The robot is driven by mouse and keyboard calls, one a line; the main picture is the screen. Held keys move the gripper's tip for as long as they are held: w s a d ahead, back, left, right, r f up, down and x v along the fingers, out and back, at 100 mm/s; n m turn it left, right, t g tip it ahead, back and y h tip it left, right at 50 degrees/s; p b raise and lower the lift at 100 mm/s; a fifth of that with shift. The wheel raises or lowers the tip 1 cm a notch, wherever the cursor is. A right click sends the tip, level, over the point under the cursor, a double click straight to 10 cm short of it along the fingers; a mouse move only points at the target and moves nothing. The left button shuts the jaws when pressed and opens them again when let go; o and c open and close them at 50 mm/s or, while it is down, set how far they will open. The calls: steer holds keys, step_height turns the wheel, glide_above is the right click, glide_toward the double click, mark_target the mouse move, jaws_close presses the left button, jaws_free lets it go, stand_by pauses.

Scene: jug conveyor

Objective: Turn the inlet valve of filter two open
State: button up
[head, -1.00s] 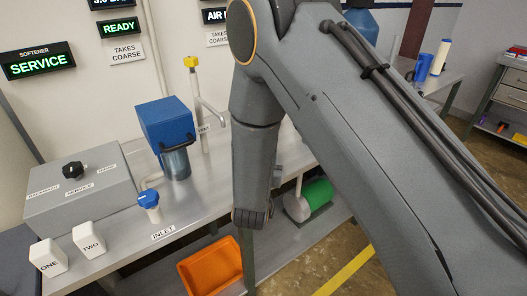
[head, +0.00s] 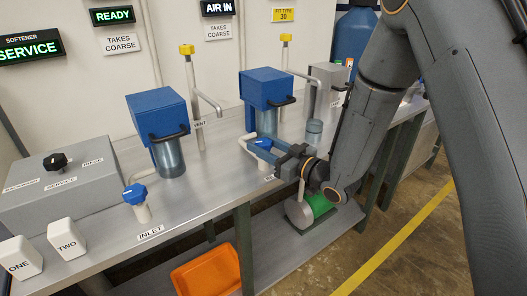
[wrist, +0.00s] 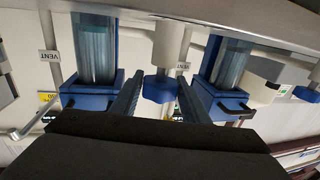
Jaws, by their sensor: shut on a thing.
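My gripper (head: 264,148) reaches in from the right over the bench, its jaws shut on the blue knob of the second filter's inlet valve (head: 262,143). In the wrist view, which is upside down, the blue valve knob (wrist: 158,88) sits between the two fingers (wrist: 157,100) on a pale pipe. The second filter (head: 266,88), a blue head over a clear bowl, stands just behind the gripper. Part of the knob and its INLET label are hidden by the jaws.
The first filter (head: 157,112) stands to the left, with its own blue inlet valve (head: 135,194) in front. Vent pipes with yellow tops (head: 187,49) rise behind. A grey control box (head: 60,185) and white ONE and TWO blocks (head: 66,239) are at the left. An orange bin (head: 206,276) is below.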

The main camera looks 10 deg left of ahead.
steer(key=shift+n+g+y+b, duration=0.6)
steer(key=shift+n+g, duration=0.5)
steer(key=shift+g, duration=0.55)
steer(key=shift+n+g+y+b, duration=0.4)
steer(key=shift+n+g+b, duration=0.3)
steer(key=shift+n+g, duration=0.7)
steer(key=shift+g, duration=0.45)
steer(key=o, duration=1.1)
steer(key=shift+c, duration=0.2)
steer(key=shift+s+d+b, duration=0.2)
steer(key=shift+d+b, duration=0.15)
steer(key=shift+d, duration=1.6)
steer(key=shift+s+d+b, duration=0.2)
steer(key=shift+d+b, duration=0.15)
steer(key=shift+d, duration=1.55)
